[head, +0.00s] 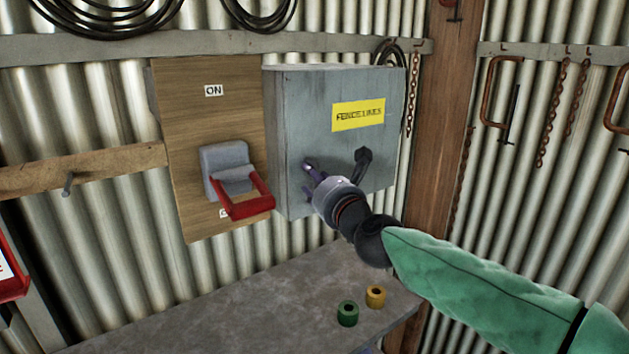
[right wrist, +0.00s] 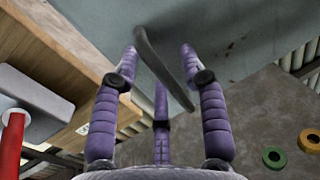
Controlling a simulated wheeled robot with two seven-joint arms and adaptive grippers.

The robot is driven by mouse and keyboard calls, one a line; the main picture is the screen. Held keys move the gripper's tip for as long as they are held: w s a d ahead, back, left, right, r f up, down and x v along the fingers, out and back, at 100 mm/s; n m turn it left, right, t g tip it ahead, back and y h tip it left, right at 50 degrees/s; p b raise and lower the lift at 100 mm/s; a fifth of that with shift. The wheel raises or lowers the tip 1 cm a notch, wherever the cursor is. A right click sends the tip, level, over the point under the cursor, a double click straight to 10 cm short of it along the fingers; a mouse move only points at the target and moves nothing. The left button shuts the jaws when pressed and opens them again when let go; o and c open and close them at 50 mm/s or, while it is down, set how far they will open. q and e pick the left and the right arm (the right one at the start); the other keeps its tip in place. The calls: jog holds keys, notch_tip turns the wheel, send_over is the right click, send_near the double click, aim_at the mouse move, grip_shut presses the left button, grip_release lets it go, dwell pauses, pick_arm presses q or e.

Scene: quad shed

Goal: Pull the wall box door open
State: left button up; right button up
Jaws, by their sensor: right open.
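The grey wall box (head: 300,110) hangs on the corrugated wall with a yellow label (head: 358,115) on its front. Its door appears shut. My right gripper (head: 335,170) is at the lower part of the door, fingers spread and pointing at it. In the right wrist view, a dark bar-like handle (right wrist: 165,65) runs slantwise across the door between the spread purple fingers (right wrist: 158,52). The fingers are not closed on it, and I cannot tell whether any touches it. In the head view the gripper hides much of that area. My left gripper is not in view.
A wooden board (head: 205,125) with a grey switch and red lever (head: 248,208) is left of the box. Green (head: 347,314) and yellow (head: 376,296) rings lie on the grey bench (head: 230,310) below. A wooden post (head: 448,120) stands to the right.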

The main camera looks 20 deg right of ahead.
jog(key=shift+w, duration=0.35)
jog(key=shift+s, duration=0.1)
grip_shut()
